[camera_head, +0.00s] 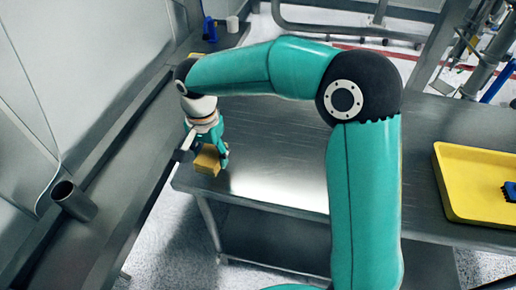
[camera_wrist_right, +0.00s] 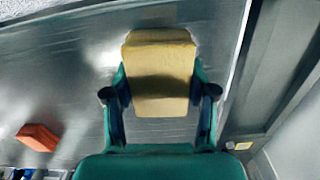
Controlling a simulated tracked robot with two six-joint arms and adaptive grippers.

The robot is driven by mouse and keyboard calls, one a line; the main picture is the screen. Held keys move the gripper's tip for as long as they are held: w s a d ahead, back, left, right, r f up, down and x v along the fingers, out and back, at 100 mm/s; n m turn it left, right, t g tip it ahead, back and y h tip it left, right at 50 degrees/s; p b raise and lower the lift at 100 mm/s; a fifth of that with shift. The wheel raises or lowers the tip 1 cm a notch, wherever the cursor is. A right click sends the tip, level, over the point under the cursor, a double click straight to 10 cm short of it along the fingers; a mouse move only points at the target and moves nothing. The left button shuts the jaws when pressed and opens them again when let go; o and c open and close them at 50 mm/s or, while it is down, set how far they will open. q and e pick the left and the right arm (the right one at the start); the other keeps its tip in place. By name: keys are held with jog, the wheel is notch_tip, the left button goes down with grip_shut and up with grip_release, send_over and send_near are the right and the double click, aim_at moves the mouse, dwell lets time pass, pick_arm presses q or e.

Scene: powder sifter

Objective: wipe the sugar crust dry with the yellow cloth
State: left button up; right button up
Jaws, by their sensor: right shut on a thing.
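The yellow cloth (camera_head: 206,162) is a folded, block-like pad at the left end of the steel table. My right gripper (camera_head: 209,147) is shut on it. In the right wrist view, the cloth (camera_wrist_right: 160,75) sits between the two fingers, with the steel surface behind it. I cannot tell whether the cloth touches the surface. I cannot make out the sugar crust; only a pale, glare-like patch shows on the steel. My left gripper is not in view.
A yellow tray (camera_head: 455,205) with a dark blue item (camera_head: 510,192) stands at right. A grey cylinder (camera_head: 73,201) is on the left ledge. A blue object (camera_head: 208,28) and white cup (camera_head: 232,24) stand behind. An orange block (camera_wrist_right: 38,137) lies on the steel.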

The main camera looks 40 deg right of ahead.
jog(key=shift+r+p, duration=1.05)
jog(key=shift+r, duration=0.65)
